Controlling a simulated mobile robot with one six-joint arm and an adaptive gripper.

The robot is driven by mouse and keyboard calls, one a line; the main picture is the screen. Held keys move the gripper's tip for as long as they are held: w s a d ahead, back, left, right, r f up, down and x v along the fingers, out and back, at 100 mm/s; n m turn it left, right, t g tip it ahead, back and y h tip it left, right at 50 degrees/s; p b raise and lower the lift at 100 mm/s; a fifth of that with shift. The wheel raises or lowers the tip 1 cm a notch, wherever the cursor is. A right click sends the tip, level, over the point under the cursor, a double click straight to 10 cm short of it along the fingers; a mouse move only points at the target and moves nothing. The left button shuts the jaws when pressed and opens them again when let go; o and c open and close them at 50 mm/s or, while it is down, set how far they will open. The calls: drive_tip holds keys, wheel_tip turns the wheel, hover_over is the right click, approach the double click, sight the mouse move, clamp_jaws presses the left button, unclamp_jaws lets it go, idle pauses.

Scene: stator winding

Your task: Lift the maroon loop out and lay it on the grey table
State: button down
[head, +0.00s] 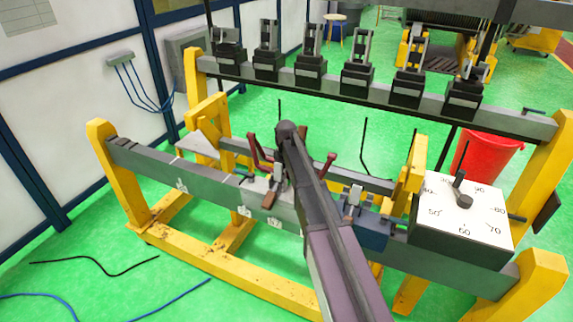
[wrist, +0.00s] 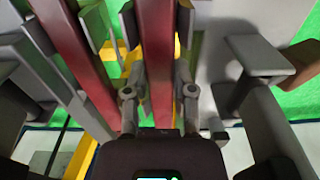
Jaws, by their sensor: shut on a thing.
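The maroon loop (head: 254,152) sits in the yellow-legged rack, with maroon parts showing on both sides of my arm. My arm covers its middle in the head view. In the wrist view, one maroon bar (wrist: 158,70) stands between the two fingers of my gripper (wrist: 158,40), which is shut on it. A second maroon bar (wrist: 78,55) runs slanted to the left, outside the fingers. My gripper is largely hidden behind my arm in the head view. I cannot make out a grey table for laying the loop in either view.
A grey beam with several black clamps (head: 356,75) spans the back of the rack. A white dial box (head: 463,213) stands at the right, near a red bin (head: 485,157). A blue clamp block (head: 359,235) is right of my arm. Grey brackets (wrist: 258,55) crowd the gripper's right.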

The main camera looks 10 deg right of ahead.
drive_tip(key=shift+r+p, duration=1.85)
drive_tip(key=shift+r, duration=0.1)
drive_tip(key=shift+r, duration=0.1)
drive_tip(key=shift+r+p, duration=0.4)
drive_tip(key=shift+p, duration=0.15)
drive_tip(key=shift+r, duration=0.1)
drive_tip(key=shift+r+p, duration=1.15)
drive_tip(key=shift+p, duration=0.1)
wheel_tip(320, 180, up, 12)
drive_tip(key=p, duration=1.2)
drive_tip(key=shift+r, duration=0.25)
idle(0.9)
idle(0.4)
wheel_tip(320, 180, down, 8)
drive_tip(key=b, duration=0.7)
drive_tip(key=shift+r, duration=0.2)
